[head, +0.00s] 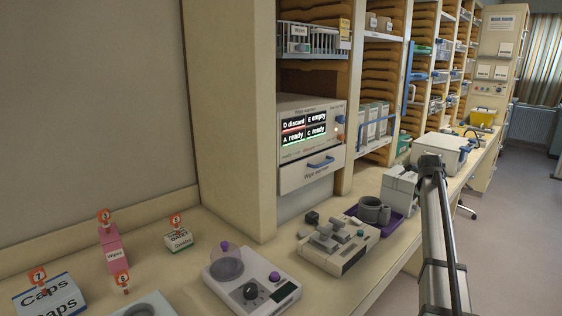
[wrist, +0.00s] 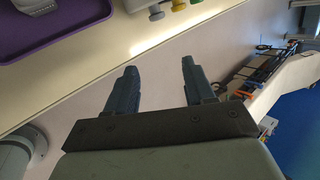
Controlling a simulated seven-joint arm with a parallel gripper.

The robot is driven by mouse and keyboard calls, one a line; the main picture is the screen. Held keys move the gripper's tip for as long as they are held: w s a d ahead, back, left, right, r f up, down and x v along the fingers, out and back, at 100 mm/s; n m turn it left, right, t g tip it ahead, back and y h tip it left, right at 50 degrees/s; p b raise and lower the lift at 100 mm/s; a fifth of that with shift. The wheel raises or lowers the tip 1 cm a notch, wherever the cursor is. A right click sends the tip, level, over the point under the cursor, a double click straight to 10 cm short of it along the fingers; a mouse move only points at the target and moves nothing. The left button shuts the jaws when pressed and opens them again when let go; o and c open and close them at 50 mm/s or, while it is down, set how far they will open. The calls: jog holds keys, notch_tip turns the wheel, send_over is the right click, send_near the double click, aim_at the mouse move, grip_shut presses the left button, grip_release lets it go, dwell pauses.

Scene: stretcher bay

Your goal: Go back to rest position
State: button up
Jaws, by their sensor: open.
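My gripper (wrist: 158,82) shows in the wrist view with its two dark fingers spread apart and nothing between them. It hangs over the floor just off the counter's front edge. In the head view my arm rises at the right side, and the gripper itself cannot be made out there. The counter (head: 215,222) runs from the lower left to the far right in the head view.
A white device with a purple knob (head: 262,292), a grey instrument (head: 340,243) and a purple tray (head: 388,228) stand on the counter. Small boxes with numbered tags, such as a pink one (head: 112,250), stand at left. A wipe warmer (head: 310,172) sits in the shelving. Floor is open at right.

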jog(key=s+d+f+n+g+h, duration=0.1)
jog(key=s+d+f+n, duration=0.15)
jog(key=d+f, duration=0.75)
jog(key=s+a+f+n+g+y, duration=0.15)
jog(key=s+f, duration=0.45)
jog(key=f, duration=0.6)
jog(key=s+a+f+n+g, duration=0.25)
jog(key=s+f, duration=0.25)
jog(key=f, duration=0.8)
jog(key=s+a+f+n+g+y, duration=0.2)
jog(key=s+a+f+n, duration=0.3)
jog(key=s+a+f, duration=0.75)
jog(key=s+a+f+n+g+y, duration=0.1)
jog(key=s+a+f+n, duration=0.5)
jog(key=s+a+f, duration=0.65)
jog(key=s+a+n+g, duration=0.1)
jog(key=s+a+n, duration=0.2)
jog(key=s, duration=0.6)
jog(key=s+a+f+n+g, duration=0.1)
jog(key=s+a+n, duration=0.3)
jog(key=s+a, duration=0.4)
jog(key=s+a+n+g, duration=0.2)
jog(key=s+a, duration=0.4)
jog(key=s, duration=0.5)
jog(key=shift+s+a+f+n+y, duration=0.2)
jog(key=shift+n+y, duration=0.25)
jog(key=shift+n, duration=0.3)
